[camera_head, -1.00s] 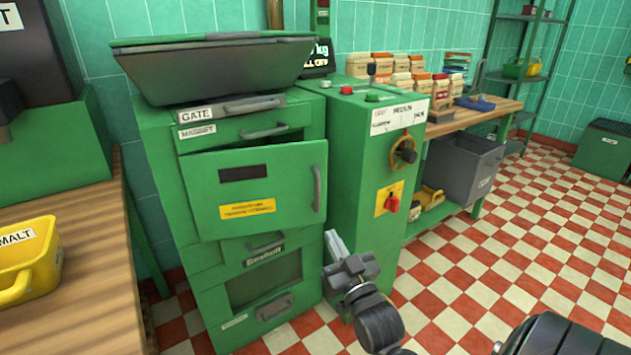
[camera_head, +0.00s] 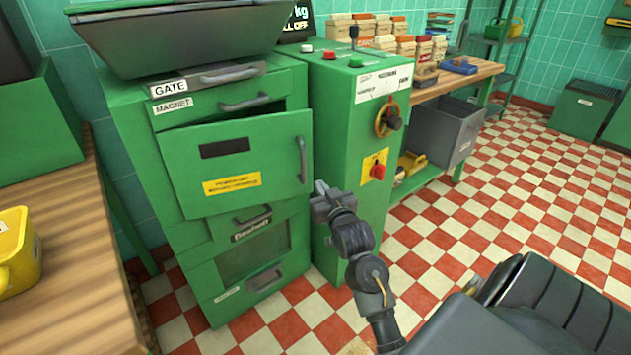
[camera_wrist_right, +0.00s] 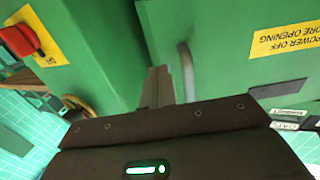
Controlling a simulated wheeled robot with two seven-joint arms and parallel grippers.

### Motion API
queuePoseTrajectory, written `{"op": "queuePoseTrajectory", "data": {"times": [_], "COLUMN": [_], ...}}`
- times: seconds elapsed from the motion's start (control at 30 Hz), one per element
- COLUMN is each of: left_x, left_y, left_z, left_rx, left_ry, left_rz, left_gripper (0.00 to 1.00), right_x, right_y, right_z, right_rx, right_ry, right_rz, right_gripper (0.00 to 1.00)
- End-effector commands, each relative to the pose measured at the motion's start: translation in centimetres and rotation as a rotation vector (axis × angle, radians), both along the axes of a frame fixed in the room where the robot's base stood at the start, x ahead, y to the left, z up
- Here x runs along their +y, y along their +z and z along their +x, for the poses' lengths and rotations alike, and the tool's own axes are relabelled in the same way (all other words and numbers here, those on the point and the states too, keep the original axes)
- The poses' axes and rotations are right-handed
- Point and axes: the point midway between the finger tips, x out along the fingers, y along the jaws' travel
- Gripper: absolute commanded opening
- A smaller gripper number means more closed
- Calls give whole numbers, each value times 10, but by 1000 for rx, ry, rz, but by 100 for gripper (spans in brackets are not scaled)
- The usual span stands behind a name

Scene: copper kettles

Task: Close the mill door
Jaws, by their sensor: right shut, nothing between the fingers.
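The mill door (camera_head: 235,135) is a green panel with a yellow label, a dark slot and a grey handle (camera_head: 302,160) near its right edge. It stands somewhat out from the front of the green mill (camera_head: 140,130), not flush. My right gripper (camera_head: 318,193) is shut and empty, just right of the door's lower right corner. In the right wrist view its fingertips (camera_wrist_right: 158,80) lie beside the door handle (camera_wrist_right: 186,68), with the label upside down on the door (camera_wrist_right: 225,45). Whether they touch the door cannot be told. My left gripper is not in view.
A green control cabinet (camera_head: 345,120) with a handwheel (camera_head: 388,119) and red switch (camera_head: 377,171) stands right of the door, close to my gripper. Drawer handles lie above and below the door. A wooden bench (camera_head: 60,270) with a yellow scoop (camera_head: 18,250) is at left. The checkered floor at right is open.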

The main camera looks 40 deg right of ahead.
Motion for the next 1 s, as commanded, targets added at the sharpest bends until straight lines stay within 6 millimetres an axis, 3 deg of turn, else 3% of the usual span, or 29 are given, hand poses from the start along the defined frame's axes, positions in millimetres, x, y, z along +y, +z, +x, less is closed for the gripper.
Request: {"op": "queuePoseTrajectory", "data": {"times": [0.2, 0.4, 0.83, 1.0], "left_x": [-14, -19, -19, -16], "left_y": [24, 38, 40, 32], "left_z": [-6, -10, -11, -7], "left_rx": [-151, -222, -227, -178], "left_ry": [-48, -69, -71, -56], "left_rz": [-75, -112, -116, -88], "left_gripper": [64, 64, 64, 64], "right_x": [-12, -16, -18, -29], "right_y": [-1, 0, 1, 3], "right_z": [32, 44, 48, 72], "right_rx": [-2, -1, -1, -2], "right_ry": [-1, 0, 5, 70], "right_rz": [0, 1, -3, -11], "right_gripper": [0, 0, 0, 0]}}
